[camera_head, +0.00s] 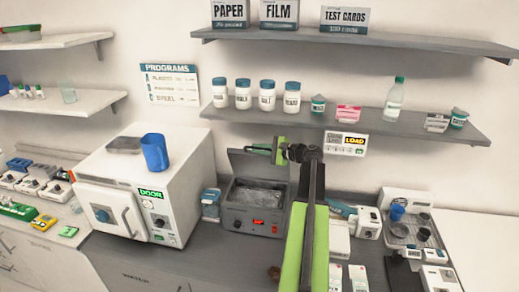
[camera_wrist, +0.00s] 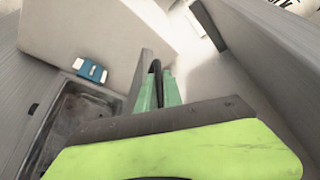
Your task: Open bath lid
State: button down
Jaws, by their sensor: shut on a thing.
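The bath (camera_head: 257,222) is a dark grey box on the counter with clear liquid inside and a red display on its front. Its grey lid (camera_head: 246,166) stands raised and tilted up at the back, so the basin is uncovered. My gripper (camera_head: 279,151) is at the top right edge of the lid, shut on it. In the wrist view my green fingers (camera_wrist: 158,92) close around a dark loop that looks like the lid's handle. The open basin (camera_wrist: 78,125) shows at lower left there. The exact contact is partly hidden.
A white oven (camera_head: 150,190) with a blue cup (camera_head: 154,152) on top stands left of the bath. A small blue and white box (camera_head: 211,204) sits between them. A shelf (camera_head: 350,124) with bottles hangs just above my gripper. Devices crowd the counter at right.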

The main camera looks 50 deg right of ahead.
jog(key=shift+d, duration=0.1)
jog(key=shift+w+d+r+p, duration=0.3)
jog(key=shift+w+d, duration=0.15)
jog(key=shift+d, duration=0.2)
jog(key=shift+w+d+r+p, duration=0.3)
jog(key=shift+w+d, duration=0.1)
jog(key=shift+d, duration=0.2)
jog(key=shift+f, duration=0.15)
jog(key=c, duration=1.8)
grip_release()
jog(key=shift+o, duration=0.2)
jog(key=p+v, duration=0.3)
jog(key=v, duration=1.4)
jog(key=shift+s, duration=0.3)
